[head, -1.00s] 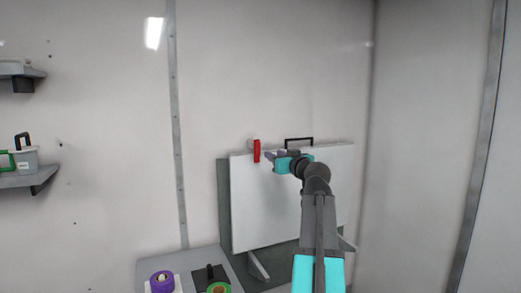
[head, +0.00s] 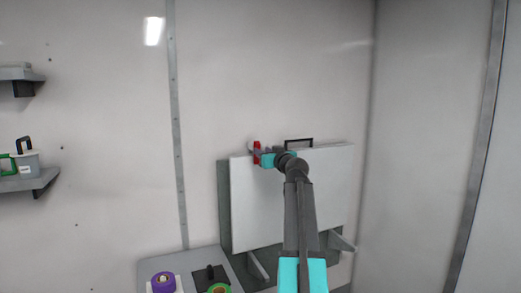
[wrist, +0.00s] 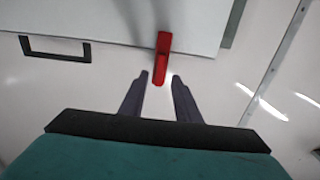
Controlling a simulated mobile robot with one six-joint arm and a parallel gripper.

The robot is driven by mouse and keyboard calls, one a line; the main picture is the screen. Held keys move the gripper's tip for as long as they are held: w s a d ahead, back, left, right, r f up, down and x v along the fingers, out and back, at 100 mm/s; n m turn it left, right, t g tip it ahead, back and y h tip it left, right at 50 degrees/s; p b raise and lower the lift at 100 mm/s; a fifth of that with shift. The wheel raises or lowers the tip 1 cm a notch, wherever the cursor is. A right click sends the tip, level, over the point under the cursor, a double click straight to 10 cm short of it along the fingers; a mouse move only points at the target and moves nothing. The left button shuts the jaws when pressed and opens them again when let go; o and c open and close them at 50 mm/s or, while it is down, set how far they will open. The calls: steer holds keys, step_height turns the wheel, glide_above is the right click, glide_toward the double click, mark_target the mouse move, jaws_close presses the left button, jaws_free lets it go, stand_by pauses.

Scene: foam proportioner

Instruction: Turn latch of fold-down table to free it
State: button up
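The red latch (head: 256,149) sits at the top left edge of the white fold-down table (head: 310,195), which is folded up against the wall. In the wrist view the red latch (wrist: 162,62) lies across the table's edge, its lower tip reaching between my fingertips. My gripper (head: 259,154) is at the latch in the head view. In the wrist view my gripper (wrist: 158,78) is open, one finger on each side of the latch tip, with gaps visible. Whether a finger touches the latch I cannot tell.
A black handle (head: 299,142) stands on the table's top edge, right of the latch. A grey counter below left holds a purple roll (head: 163,282) and a green roll (head: 218,288). Shelves (head: 30,181) hang on the left wall. The wall above the table is clear.

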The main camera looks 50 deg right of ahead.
steer(key=shift+p+x, duration=0.35)
steer(key=shift+x, duration=1.4)
jaws_close()
